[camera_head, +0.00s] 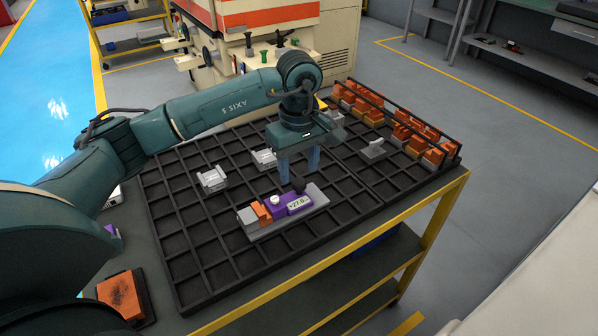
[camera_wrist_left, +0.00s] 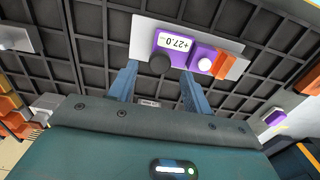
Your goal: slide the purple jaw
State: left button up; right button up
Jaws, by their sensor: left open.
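The purple jaw (camera_head: 281,210) sits on a grey rail-like base (camera_head: 316,193) lying on the black grid tray (camera_head: 205,295). It carries a display reading +27.0, a white button (camera_head: 274,200) and a dark round knob (camera_head: 299,185). An orange block (camera_head: 262,213) lies at its left end. In the left wrist view the purple jaw (camera_wrist_left: 193,51) is ahead of the fingers, with the dark knob (camera_wrist_left: 160,64) between the fingertips. My left gripper (camera_head: 298,172) points down over the knob, open. I cannot tell whether its fingers touch the device. My right gripper is not in view.
Grey metal fixtures (camera_head: 212,179) stand in the tray left of and behind the gripper. Orange copper pieces (camera_head: 409,138) fill a rack at the right. An orange block on a dark holder (camera_head: 121,295) lies at the table's near left. Many tray cells are empty.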

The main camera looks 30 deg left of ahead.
aim_at(288, 199)
pick_arm(q)
jog(key=shift+f, duration=1.4)
jog(key=shift+c, duration=0.2)
grip_shut()
